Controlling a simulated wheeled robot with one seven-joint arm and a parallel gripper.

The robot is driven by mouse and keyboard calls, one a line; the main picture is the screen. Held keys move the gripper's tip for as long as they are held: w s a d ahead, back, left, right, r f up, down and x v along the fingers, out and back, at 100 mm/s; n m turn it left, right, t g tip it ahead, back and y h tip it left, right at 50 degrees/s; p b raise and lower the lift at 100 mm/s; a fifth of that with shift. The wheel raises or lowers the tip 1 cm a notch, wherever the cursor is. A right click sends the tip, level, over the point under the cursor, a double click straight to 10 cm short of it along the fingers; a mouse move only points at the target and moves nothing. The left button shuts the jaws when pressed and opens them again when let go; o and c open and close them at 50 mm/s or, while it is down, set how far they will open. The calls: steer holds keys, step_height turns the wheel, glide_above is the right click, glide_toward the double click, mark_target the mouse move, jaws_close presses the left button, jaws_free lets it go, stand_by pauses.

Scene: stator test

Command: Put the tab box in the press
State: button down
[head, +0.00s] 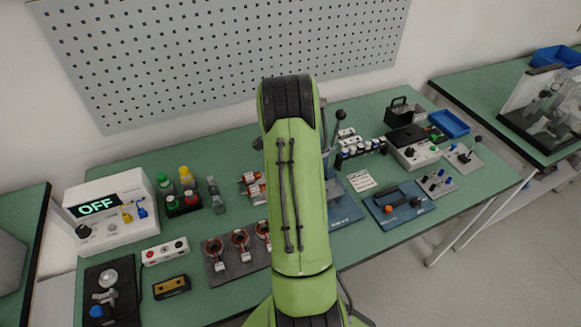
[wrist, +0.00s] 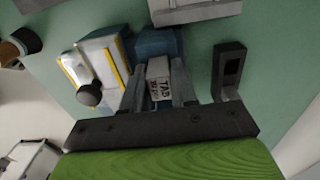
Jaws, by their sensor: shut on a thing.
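The tab box (wrist: 159,88) is a small pale block with "TAB" printed on it. In the wrist view my gripper (wrist: 157,78) is shut on it, with one grey finger on each side. A blue block (wrist: 156,42) lies just beyond the box; I cannot tell whether they touch. In the head view my green arm covers the middle of the bench and hides the gripper and the box. What looks like the press, with a blue base (head: 344,210) and a black-knobbed lever, stands partly hidden behind the arm.
In the wrist view a pale block with yellow edges and a black knob (wrist: 90,94) is left of the fingers, and a black slotted bracket (wrist: 229,70) is to the right. A blue fixture (head: 400,208) and a display box (head: 112,208) stand on the green bench.

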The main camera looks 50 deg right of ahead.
steer(key=c, duration=0.8)
jaws_free()
steer(key=shift+f, duration=0.2)
steer(key=shift+s, duration=0.1)
steer(key=shift+a+f, duration=0.1)
step_height(320, 180, up, 16)
steer(key=p, duration=0.2)
steer(key=shift+w+r, duration=0.2)
